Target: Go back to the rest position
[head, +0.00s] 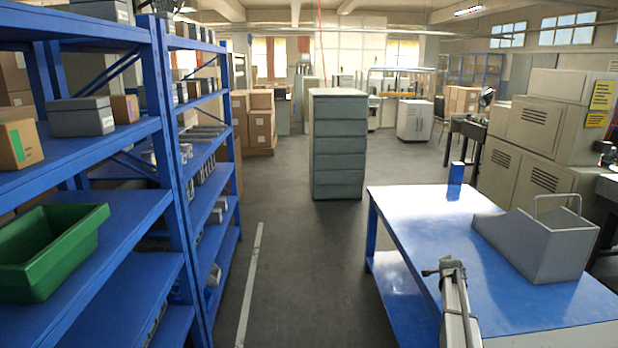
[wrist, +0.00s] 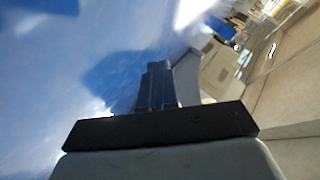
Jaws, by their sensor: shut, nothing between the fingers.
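My arm reaches in from the bottom of the head view, with my gripper (head: 445,270) over the front left part of the blue table (head: 420,215). In the wrist view my gripper (wrist: 158,68) shows its dark fingers together, with nothing held between them. The blue tabletop (wrist: 60,60) fills the left of the wrist view, blurred, with a dark shadow on it. The height of the gripper above the table is hard to tell.
A grey open-topped bin with a handle (head: 540,245) stands on the table to the right of my gripper. Blue shelving (head: 165,210) with a green bin (head: 50,250) is at left. The aisle floor (head: 300,270) is clear.

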